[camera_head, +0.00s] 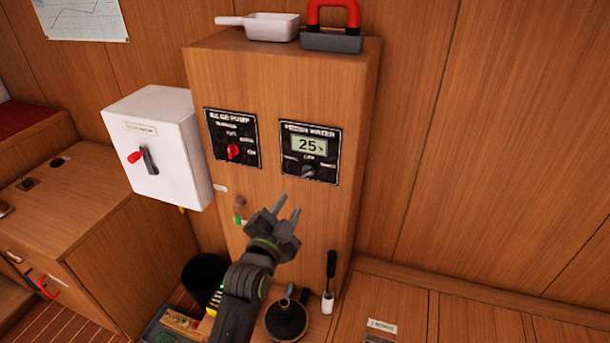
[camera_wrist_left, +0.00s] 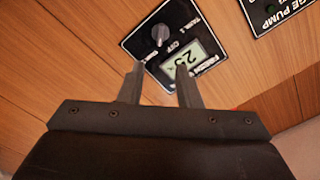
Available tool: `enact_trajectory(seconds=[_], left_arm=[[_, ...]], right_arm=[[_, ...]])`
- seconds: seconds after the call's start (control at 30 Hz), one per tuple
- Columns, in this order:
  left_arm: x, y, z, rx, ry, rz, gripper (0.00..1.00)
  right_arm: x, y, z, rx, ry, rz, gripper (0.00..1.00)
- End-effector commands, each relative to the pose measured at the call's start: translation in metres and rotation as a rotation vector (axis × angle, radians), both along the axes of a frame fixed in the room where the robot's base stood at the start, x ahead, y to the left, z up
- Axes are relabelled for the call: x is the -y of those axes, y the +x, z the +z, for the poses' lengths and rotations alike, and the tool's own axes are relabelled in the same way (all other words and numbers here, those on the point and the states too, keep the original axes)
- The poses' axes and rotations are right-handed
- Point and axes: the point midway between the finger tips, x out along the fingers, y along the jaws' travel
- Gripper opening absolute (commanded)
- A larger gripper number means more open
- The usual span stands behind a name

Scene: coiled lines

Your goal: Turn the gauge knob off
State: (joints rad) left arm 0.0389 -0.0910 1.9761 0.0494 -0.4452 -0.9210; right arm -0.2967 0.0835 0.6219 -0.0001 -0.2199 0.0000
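The gauge panel (camera_head: 327,132) is a black plate on the front of the wooden column, labelled as a water gauge, with a lit display reading 25. Its dark grey knob (camera_head: 308,171) sits below the display, under an OFF mark. The knob also shows in the left wrist view (camera_wrist_left: 160,34); I cannot tell for sure which mark it points at. My left gripper (camera_head: 288,206) is open and empty, below the panel in the head view. In the left wrist view its fingertips (camera_wrist_left: 159,66) are apart, pointing toward the panel, not touching the knob. My right gripper is out of view.
A bilge pump panel (camera_head: 232,138) with a red knob is left of the gauge. A white box (camera_head: 157,146) with a red-tipped lever hangs further left. A white pan (camera_head: 258,27) and a red-handled block (camera_head: 333,30) stand on top. A black bucket (camera_head: 204,277) is below.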

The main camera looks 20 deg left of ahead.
Motion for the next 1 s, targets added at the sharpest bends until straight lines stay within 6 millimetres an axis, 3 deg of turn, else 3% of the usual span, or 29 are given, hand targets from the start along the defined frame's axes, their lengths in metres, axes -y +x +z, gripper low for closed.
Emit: enact_trajectory(seconds=[0.6,1.0], left_arm=[[0.003,0.100,0.001,0.000,0.002,0.000,0.31],[0.004,0.123,0.000,0.000,0.000,0.001,0.31]], right_arm=[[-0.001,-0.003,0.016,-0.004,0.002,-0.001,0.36],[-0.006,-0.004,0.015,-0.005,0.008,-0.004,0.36]])
